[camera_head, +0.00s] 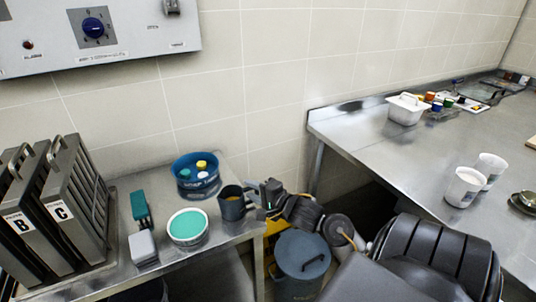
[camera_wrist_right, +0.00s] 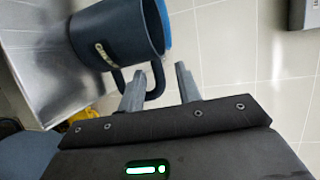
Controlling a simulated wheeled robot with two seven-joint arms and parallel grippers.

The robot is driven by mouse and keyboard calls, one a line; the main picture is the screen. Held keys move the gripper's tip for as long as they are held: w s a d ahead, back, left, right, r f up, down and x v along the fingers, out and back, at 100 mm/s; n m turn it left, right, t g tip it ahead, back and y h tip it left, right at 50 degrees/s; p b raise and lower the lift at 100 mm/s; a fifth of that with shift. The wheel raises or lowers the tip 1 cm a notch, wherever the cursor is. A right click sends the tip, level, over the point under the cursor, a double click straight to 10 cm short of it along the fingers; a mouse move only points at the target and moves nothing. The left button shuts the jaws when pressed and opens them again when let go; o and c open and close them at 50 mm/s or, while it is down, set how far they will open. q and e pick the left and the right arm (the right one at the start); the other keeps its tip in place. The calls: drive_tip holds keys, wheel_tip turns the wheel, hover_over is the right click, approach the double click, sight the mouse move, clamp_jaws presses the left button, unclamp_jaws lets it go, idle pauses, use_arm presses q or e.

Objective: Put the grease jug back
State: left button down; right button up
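The grease jug (camera_head: 232,206) is a dark blue-grey jug with a handle. It appears to stand upright on the left steel table, near its right end. In the right wrist view the jug (camera_wrist_right: 108,38) shows sideways, with a pale label and a blue rim. My right gripper (camera_head: 266,196) is at the handle side of the jug. In the wrist view its two fingers (camera_wrist_right: 160,84) are spread, and the outer part of the handle (camera_wrist_right: 156,77) shows between them. I cannot tell whether they touch it. My left gripper is not in view.
A blue tub (camera_head: 197,180) and a teal-topped tub (camera_head: 188,228) stand close left of the jug. Filter racks (camera_head: 75,190) are further left. A lidded blue-grey pot (camera_head: 300,262) is below my right arm. The right counter (camera_head: 375,140) holds a white container (camera_head: 405,110) and two white cups.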

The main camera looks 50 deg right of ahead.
drive_tip(key=s+r, duration=0.1)
drive_tip(key=s, duration=0.7)
drive_tip(key=shift+s+r, duration=0.25)
drive_tip(key=shift+r, duration=0.05)
drive_tip(key=shift+d+f, duration=0.1)
drive_tip(key=s+f+n+g, duration=0.2)
drive_tip(key=f+n+g, duration=0.1)
drive_tip(key=f, duration=1.5)
drive_tip(key=s+f+n+g, duration=0.2)
drive_tip(key=f+n+g, duration=0.1)
drive_tip(key=f, duration=1.4)
drive_tip(key=s+a+f+n+g, duration=0.3)
drive_tip(key=s+a+f+n, duration=0.15)
drive_tip(key=s+f, duration=0.4)
drive_tip(key=s+a+f+n+g, duration=0.25)
drive_tip(key=s+a+f, duration=0.35)
drive_tip(key=f, duration=0.4)
drive_tip(key=s+a+f+n+g, duration=0.1)
drive_tip(key=s+a+f+n, duration=0.1)
drive_tip(key=s, duration=0.6)
drive_tip(key=s+a+f+n+g, duration=0.2)
drive_tip(key=s+f+n, duration=0.3)
drive_tip(key=s, duration=0.3)
drive_tip(key=shift+n, duration=0.5)
